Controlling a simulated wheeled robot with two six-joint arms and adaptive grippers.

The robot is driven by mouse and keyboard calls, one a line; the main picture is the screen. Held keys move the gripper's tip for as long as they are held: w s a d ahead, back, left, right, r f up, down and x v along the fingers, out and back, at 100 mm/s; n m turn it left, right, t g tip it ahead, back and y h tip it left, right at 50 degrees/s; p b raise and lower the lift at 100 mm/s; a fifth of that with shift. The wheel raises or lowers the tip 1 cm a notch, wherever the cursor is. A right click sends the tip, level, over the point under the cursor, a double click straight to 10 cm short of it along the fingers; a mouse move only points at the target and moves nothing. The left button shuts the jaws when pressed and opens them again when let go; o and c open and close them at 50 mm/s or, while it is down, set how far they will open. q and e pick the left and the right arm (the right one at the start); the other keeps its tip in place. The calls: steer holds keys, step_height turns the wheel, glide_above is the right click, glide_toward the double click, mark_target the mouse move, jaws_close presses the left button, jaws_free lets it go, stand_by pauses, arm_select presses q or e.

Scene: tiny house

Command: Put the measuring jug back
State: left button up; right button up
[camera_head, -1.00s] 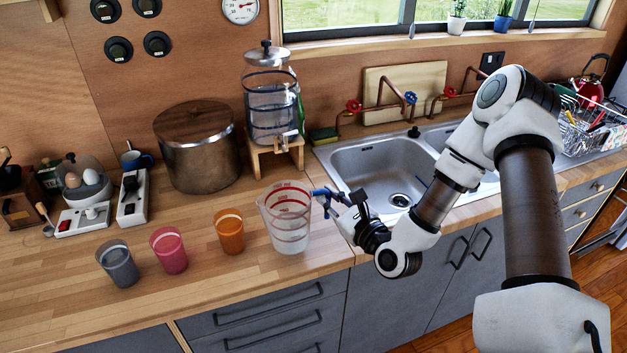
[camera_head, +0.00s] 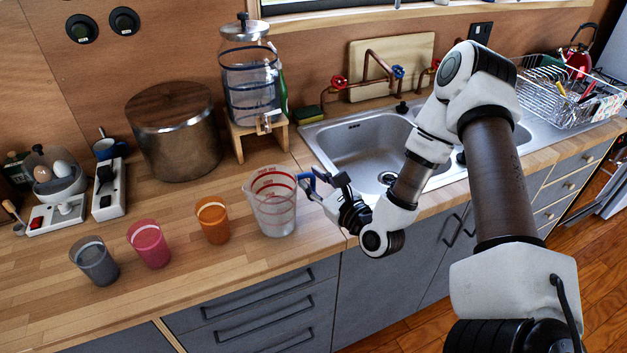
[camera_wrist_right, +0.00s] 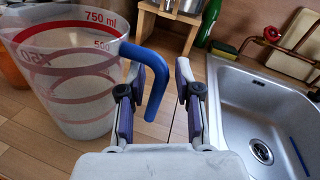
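The measuring jug (camera_head: 272,207), clear with red markings and a blue handle, stands upright on the wooden counter (camera_head: 190,270) near its front edge, left of the sink. In the right wrist view the jug (camera_wrist_right: 75,75) fills the left side. Its blue handle (camera_wrist_right: 156,88) lies between the fingers of my right gripper (camera_wrist_right: 166,85). The left finger is close to the handle, and a gap shows between the handle and the right finger. In the head view this gripper (camera_head: 323,186) is at the jug's right side. My left gripper is not in view.
Orange (camera_head: 213,222), pink (camera_head: 149,245) and grey (camera_head: 94,262) cups stand left of the jug. A large pot (camera_head: 175,140) and a water dispenser (camera_head: 250,90) on a wooden stand are behind. The sink (camera_head: 355,150) is to the right.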

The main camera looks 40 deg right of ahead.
steer(key=shift+r, duration=0.25)
steer(key=s+p, duration=0.3)
steer(key=s, duration=0.9)
steer(key=shift+d, duration=0.1)
